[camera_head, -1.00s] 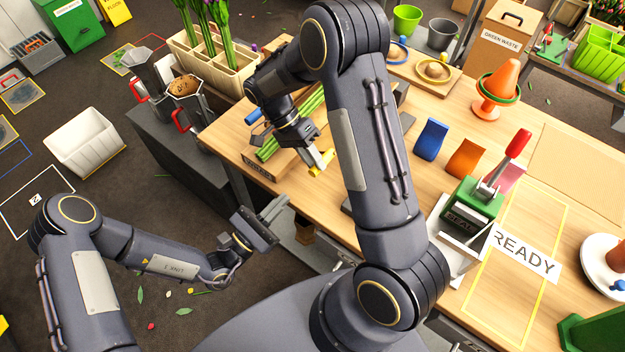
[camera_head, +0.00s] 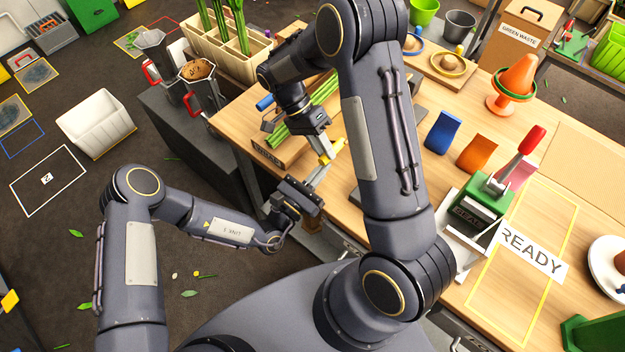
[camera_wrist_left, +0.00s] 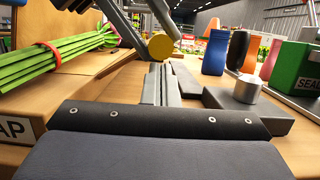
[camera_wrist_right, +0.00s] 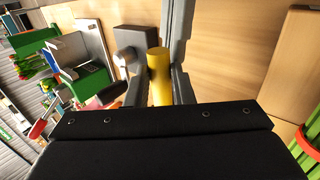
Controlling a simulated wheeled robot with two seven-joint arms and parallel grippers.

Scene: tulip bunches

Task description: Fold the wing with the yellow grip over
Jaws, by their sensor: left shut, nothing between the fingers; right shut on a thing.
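The yellow grip (camera_head: 338,146) is at the front of the wrapping station, by the green stems (camera_head: 296,128). My right gripper (camera_head: 327,153) is shut on it; the right wrist view shows the yellow cylinder (camera_wrist_right: 159,78) between its fingers. The wing itself is largely hidden by my arms, and its angle cannot be told. My left gripper (camera_head: 321,174) is shut and empty, just in front of and below the right one. In the left wrist view its closed fingers (camera_wrist_left: 160,84) point toward the grip's round yellow end (camera_wrist_left: 160,46); whether they touch cannot be told.
A grey block with a metal knob (camera_wrist_left: 247,88) lies right of my left fingers. Blue (camera_head: 442,132) and orange (camera_head: 476,153) pieces and a green sealer (camera_head: 483,200) stand farther right. My right arm hides the table's middle.

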